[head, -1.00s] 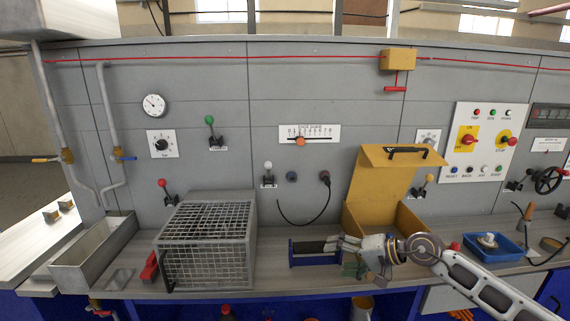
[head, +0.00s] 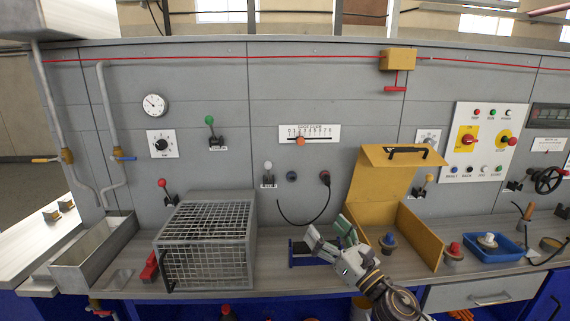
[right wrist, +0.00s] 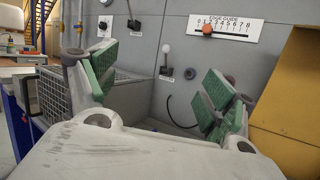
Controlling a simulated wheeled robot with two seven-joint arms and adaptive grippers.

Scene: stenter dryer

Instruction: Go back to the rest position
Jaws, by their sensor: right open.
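In the right wrist view the same open gripper (right wrist: 160,85) faces the grey panel. My left gripper is not in view.
A wire cage (head: 207,245) and a metal trough (head: 95,255) stand on the left of the bench. Right of the yellow box are a red-topped knob piece (head: 454,252) and a blue tray (head: 505,251). The grey panel (head: 300,90) with levers rises behind.

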